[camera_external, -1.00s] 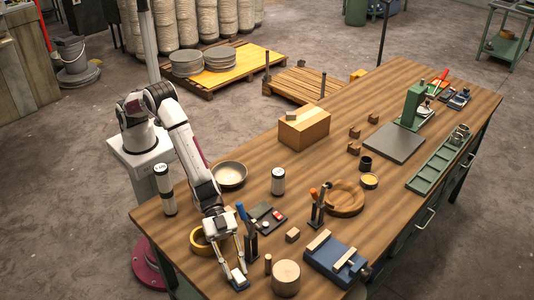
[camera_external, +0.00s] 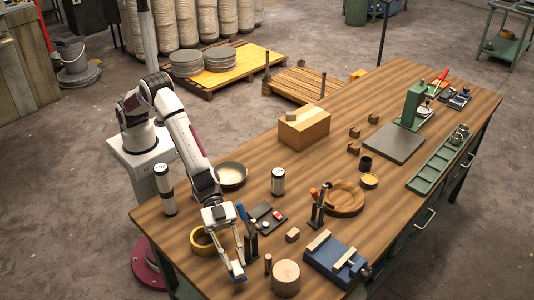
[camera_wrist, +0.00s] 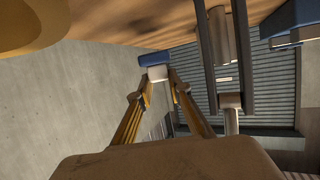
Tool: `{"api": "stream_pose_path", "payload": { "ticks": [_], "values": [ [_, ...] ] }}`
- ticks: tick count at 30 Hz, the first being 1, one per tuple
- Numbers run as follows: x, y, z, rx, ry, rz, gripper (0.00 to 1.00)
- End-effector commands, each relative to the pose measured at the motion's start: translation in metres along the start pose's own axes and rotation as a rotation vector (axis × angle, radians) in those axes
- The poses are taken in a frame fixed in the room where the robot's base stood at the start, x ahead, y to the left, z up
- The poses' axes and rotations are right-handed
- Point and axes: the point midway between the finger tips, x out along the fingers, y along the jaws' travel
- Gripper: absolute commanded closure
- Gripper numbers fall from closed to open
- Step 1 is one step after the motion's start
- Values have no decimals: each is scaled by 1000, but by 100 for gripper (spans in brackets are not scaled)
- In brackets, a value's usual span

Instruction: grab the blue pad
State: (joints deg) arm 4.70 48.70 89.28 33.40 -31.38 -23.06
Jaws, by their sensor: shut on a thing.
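My gripper (camera_external: 236,262) points down over the table edge, shut on the pad. In the wrist view my gripper (camera_wrist: 158,78) has its two yellowish fingers converging on the white part. Whether the pad still touches the table is unclear.
A yellow tape roll (camera_external: 203,241) is left of my gripper. A tool holder with a blue-handled tool (camera_external: 243,213) stands close on the right. A small dark peg (camera_external: 268,263), a round wooden block (camera_external: 286,277) and a blue vise (camera_external: 336,262) are further right.

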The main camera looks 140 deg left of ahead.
Motion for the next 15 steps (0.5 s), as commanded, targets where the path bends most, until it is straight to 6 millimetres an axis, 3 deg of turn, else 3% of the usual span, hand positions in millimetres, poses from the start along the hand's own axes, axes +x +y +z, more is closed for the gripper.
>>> {"api": "stream_pose_path", "payload": {
  "ticks": [5,15],
  "values": [
    [-9,0,-25,0,3,0,99],
    [-39,0,-13,-1,0,0,99]
  ]
}}
